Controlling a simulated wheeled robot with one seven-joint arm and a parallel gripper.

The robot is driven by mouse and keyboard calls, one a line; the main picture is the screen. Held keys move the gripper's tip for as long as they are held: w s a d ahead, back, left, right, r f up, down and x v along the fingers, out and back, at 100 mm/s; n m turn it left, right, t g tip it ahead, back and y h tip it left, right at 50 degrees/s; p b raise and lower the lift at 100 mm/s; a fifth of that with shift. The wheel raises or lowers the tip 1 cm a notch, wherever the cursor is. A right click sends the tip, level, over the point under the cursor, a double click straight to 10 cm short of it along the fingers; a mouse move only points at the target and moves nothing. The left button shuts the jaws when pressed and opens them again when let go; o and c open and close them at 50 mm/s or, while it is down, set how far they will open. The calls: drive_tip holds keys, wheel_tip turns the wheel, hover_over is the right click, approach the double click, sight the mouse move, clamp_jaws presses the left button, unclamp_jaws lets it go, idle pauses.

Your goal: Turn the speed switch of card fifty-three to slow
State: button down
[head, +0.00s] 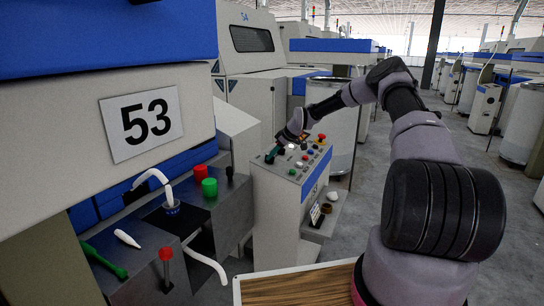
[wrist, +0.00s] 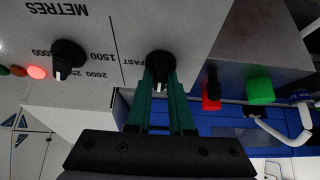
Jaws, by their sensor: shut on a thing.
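The number plate 53 (head: 141,123) is on the machine at the left in the head view. A grey control pedestal (head: 277,205) stands beside it with a sloped panel. My gripper (head: 272,154) reaches the panel's near left part. In the wrist view the green fingers of my gripper (wrist: 160,78) are shut on a black rotary switch knob (wrist: 160,59). The word FAST is printed upside down beside this knob. No SLOW label is visible.
A second black knob (wrist: 67,55), marked METRES with numbers, sits left of the held one. A lit red lamp (wrist: 36,72) is beside it. Red (head: 201,173) and green (head: 209,187) items stand on the dark bench at the left. The aisle floor at the right is free.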

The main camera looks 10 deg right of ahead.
drive_tip(key=shift+d, duration=0.1)
idle(0.3)
drive_tip(key=c, duration=0.8)
unclamp_jaws()
drive_tip(key=v, duration=1)
drive_tip(key=shift+d+r, duration=0.15)
drive_tip(key=shift+r, duration=0.15)
drive_tip(key=shift+s, duration=0.1)
